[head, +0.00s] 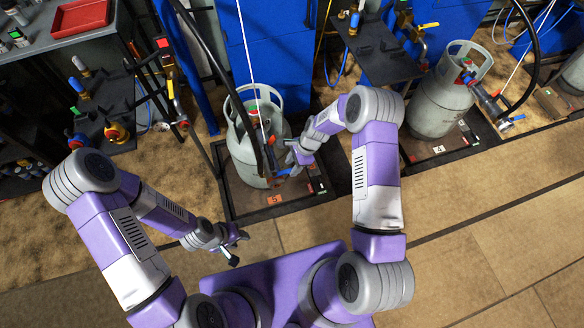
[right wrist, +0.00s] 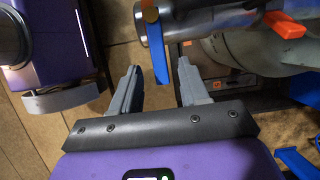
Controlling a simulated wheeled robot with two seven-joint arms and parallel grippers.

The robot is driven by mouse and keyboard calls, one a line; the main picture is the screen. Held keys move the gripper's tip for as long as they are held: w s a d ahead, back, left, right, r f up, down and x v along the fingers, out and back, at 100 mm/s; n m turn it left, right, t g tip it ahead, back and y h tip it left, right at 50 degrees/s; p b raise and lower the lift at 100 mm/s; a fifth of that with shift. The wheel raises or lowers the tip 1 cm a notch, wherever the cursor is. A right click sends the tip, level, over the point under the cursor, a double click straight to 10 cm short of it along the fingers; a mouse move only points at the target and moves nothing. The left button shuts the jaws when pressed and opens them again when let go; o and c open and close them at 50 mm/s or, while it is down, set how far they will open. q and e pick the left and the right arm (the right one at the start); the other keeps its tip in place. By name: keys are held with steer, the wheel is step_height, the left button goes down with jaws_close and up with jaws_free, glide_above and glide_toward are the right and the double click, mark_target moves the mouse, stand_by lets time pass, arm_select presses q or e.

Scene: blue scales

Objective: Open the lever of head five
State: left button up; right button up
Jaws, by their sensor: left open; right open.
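A grey gas cylinder (head: 243,158) stands on the scale (head: 232,206) with the orange number 5 label. A filling head sits at its valve, partly hidden by my right gripper (head: 290,160). In the right wrist view the head is a silver tube (right wrist: 215,22) with a blue lever (right wrist: 155,45) and an orange tab (right wrist: 284,24). The lever's free end shows between the open fingertips of my right gripper (right wrist: 158,72); I cannot tell whether they touch it. My left gripper (head: 238,246) is open and empty, low in front of the scale.
Another cylinder (head: 440,100) stands on scale 4 (head: 462,142) at the right. A black hose and a white cable hang over the cylinder on scale five. A dark valve table (head: 105,100) stands at the left. The tan floor (head: 480,230) at the front right is clear.

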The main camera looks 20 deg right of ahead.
steer(key=shift+a+f, duration=0.2)
steer(key=shift+f, duration=0.3)
steer(key=shift+c, duration=0.3)
jaws_close()
